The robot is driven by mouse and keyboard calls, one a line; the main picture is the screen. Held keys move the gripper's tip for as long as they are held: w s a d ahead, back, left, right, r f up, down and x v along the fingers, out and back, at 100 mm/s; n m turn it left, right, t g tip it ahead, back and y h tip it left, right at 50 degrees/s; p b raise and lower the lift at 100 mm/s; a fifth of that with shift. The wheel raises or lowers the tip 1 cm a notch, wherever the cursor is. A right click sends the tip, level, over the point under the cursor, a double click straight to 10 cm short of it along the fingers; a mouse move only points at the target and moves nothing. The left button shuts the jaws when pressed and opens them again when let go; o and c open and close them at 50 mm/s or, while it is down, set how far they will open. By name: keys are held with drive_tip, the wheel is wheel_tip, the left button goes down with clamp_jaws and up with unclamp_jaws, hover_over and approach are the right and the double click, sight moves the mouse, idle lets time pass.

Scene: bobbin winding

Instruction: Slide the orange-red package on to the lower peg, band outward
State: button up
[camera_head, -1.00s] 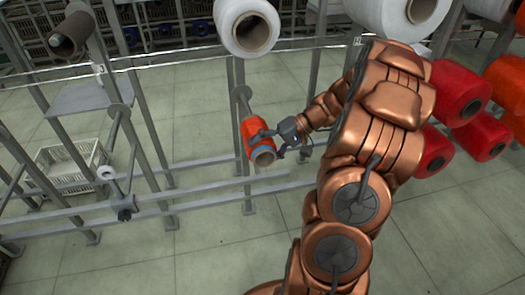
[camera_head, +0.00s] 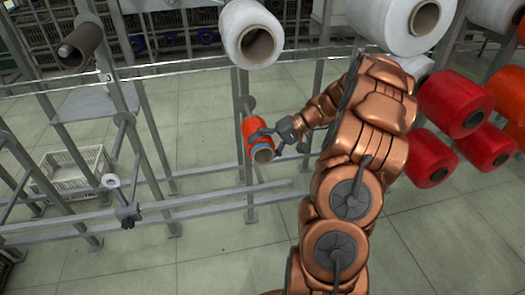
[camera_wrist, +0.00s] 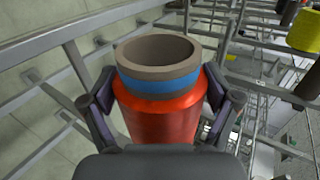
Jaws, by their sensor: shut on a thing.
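The orange-red package (camera_head: 251,128) is held in my gripper (camera_head: 268,143) in the head view. Its blue band (camera_head: 259,147) and open brown tube end face toward the camera. A lower peg with a round disc (camera_head: 248,102) shows just above and behind the package on the upright post. Whether the package is around the peg is hidden.
A white package (camera_head: 252,34) hangs on the peg above. A brown bobbin (camera_head: 80,47) is at the upper left. Red packages (camera_head: 455,103) stand at the right. A white crate (camera_head: 75,171) sits on the floor at left. Grey rails (camera_head: 190,208) run below.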

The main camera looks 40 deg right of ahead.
drive_tip(key=shift+w+d, duration=0.1)
drive_tip(key=shift+w, duration=0.2)
drive_tip(key=shift+w+d+p, duration=0.2)
drive_tip(key=shift+w+d, duration=0.2)
drive_tip(key=shift+w, duration=0.5)
drive_tip(key=shift+w+d+p, duration=0.15)
drive_tip(key=shift+w+d, duration=0.25)
drive_tip(key=shift+w, duration=0.45)
drive_tip(key=shift+w+d+p, duration=0.2)
drive_tip(key=shift+w+d, duration=0.2)
drive_tip(key=shift+w, duration=0.65)
drive_tip(key=shift+w+d+p, duration=0.2)
drive_tip(key=shift+w+d, duration=0.1)
drive_tip(key=shift+w, duration=0.45)
drive_tip(key=shift+w+d+p, duration=0.2)
drive_tip(key=shift+w+d, duration=0.1)
drive_tip(key=shift+w, duration=0.45)
drive_tip(key=shift+f+b, duration=0.45)
drive_tip(key=shift+f, duration=0.1)
drive_tip(key=o, duration=1.1)
